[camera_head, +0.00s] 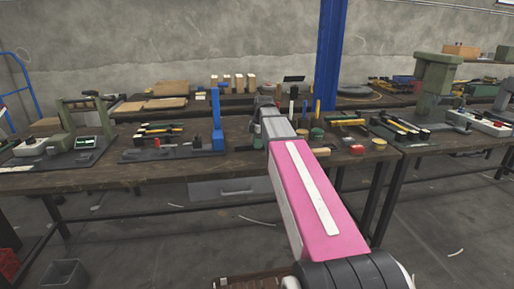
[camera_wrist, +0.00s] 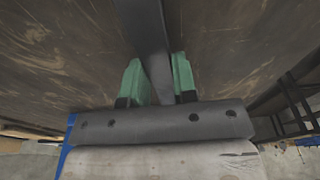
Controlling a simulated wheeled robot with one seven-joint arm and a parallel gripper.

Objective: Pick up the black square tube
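In the wrist view the black square tube (camera_wrist: 147,25) runs down from the top edge and passes between the two green fingertips of my gripper (camera_wrist: 158,78). In the head view my gripper is over the middle of the bench, mostly hidden by my arm, and I cannot make out the tube there.
A fixture with a blue upright (camera_head: 216,120) stands left of my arm. A green press (camera_head: 436,85) stands at the right, and a fixture with a small green display (camera_head: 88,143) at the far left. Yellow-handled tools, a red item (camera_head: 356,149) and small parts lie right of my arm.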

